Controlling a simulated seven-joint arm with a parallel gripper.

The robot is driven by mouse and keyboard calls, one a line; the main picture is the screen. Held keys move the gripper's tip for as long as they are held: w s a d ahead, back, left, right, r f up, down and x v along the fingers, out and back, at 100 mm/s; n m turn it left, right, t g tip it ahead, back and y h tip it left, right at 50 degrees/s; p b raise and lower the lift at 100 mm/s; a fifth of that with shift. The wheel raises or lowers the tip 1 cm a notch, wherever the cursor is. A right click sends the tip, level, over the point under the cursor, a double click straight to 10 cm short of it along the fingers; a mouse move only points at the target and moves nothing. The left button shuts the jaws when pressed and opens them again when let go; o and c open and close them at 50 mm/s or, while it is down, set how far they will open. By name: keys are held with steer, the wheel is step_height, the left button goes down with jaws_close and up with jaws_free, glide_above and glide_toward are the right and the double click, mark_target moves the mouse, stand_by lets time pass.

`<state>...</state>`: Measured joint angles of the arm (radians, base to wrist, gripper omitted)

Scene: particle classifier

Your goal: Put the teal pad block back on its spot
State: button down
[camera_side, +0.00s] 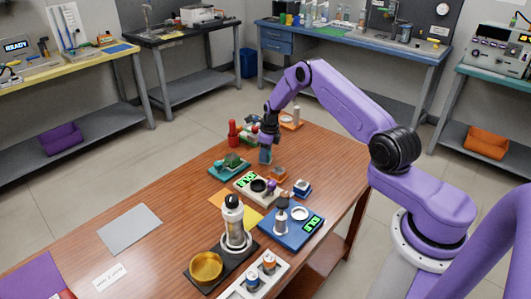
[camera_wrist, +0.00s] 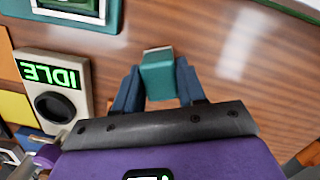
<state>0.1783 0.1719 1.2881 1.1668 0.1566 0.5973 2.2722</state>
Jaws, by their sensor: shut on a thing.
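My gripper (camera_side: 268,142) is shut on the teal pad block (camera_side: 265,156) and holds it above the wooden table, toward the back. In the wrist view the teal block (camera_wrist: 158,75) sits between the two fingers of my gripper (camera_wrist: 157,92), its far end sticking out past the fingertips. Its height over the table is hard to tell. A teal tray (camera_side: 215,172) with a dark green thing on it lies to the left of the block in the side view. I cannot tell which place is the block's spot.
A beige device with an IDLE display (camera_wrist: 45,72) stands near the gripper, with a blue device (camera_side: 291,240) in front of it. Red bottles (camera_side: 233,135) and an orange stand (camera_side: 292,121) are at the back. The table's left part has free room around a grey sheet (camera_side: 130,230).

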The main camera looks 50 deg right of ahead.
steer(key=c, duration=0.7)
jaws_free()
steer(key=shift+o, duration=0.2)
step_height(320, 180, up, 12)
steer(key=s, duration=0.1)
steer(key=s+a+r+n, duration=0.5)
steer(key=a+r+n, duration=0.1)
steer(key=a+n, duration=0.35)
steer(key=s+a+r+n, duration=0.45)
steer(key=a+n, duration=0.35)
steer(key=a, duration=0.3)
steer(key=s+a+r+n, duration=0.4)
steer(key=s+a+n, duration=0.2)
steer(key=s+n, duration=0.4)
steer(key=s+d+r+n, duration=0.1)
steer(key=s+n, duration=0.7)
steer(key=s, duration=0.3)
steer(key=s+d+n+g, duration=0.1)
steer(key=s+d+n, duration=0.1)
steer(key=s+n, duration=0.6)
steer(key=s, duration=0.4)
steer(key=shift+s+d+r, duration=0.2)
steer(key=shift+s+r, duration=0.1)
steer(key=shift+r, duration=0.1)
steer(key=shift+n, duration=0.25)
